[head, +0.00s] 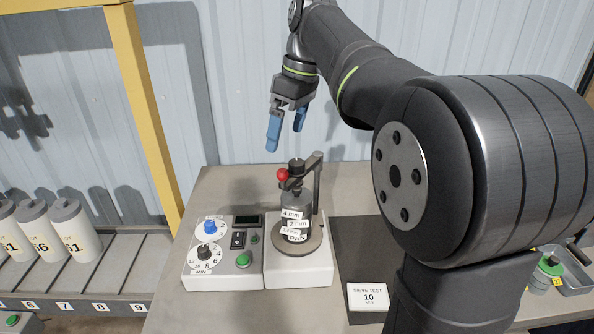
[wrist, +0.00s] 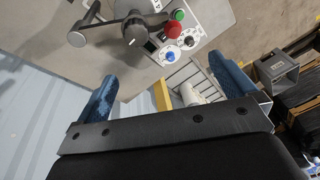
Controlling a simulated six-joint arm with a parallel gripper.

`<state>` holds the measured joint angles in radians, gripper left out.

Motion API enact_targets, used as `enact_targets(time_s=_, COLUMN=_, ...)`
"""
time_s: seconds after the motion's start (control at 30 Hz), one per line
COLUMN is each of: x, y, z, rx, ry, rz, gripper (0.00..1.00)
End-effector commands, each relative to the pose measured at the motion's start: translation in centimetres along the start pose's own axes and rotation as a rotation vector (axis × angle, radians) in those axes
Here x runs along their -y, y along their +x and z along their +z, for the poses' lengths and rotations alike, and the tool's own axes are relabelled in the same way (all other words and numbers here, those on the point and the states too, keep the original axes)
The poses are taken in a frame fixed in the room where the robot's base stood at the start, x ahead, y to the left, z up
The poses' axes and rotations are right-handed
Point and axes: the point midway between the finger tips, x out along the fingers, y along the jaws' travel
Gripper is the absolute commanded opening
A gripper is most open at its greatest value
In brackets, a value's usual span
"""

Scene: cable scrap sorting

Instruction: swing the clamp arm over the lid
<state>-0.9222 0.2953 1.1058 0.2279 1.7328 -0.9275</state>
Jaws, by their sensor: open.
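The sieve stack (head: 293,225) stands on a round plate on the white shaker base (head: 300,270), with tags reading 4 mm, 2 mm and lower ones hard to read. The clamp arm (head: 308,162) joins a grey post (head: 316,190) right of the stack. In the head view it reaches left to a dark clamp piece near the stack's top; I cannot tell whether it is centred over the lid. A red ball knob (head: 283,174) shows beside it, and also in the wrist view (wrist: 173,28). My gripper (head: 285,136), with blue fingers, is open and empty, above and apart from the clamp.
A control box (head: 222,255) with blue and black dials and a green button adjoins the base on the left. A dark mat (head: 362,255) with a white "SIEVE TEST 10" card (head: 368,297) lies right. Several white bottles (head: 74,230) stand on rollers beyond a yellow post (head: 148,110).

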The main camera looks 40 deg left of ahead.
Motion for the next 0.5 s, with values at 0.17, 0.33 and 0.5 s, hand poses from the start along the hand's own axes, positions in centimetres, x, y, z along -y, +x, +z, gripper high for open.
enact_targets(time_s=0.17, x=-0.4, y=-3.2, z=-0.2, rx=0.045, ry=0.342, rz=0.051, gripper=1.00)
enact_targets(time_s=0.33, x=-0.4, y=-6.1, z=-0.1, rx=0.069, ry=0.679, rz=0.114, gripper=1.00)
enact_targets(time_s=0.5, x=-0.3, y=-8.2, z=0.0, rx=0.075, ry=0.945, rz=0.168, gripper=1.00)
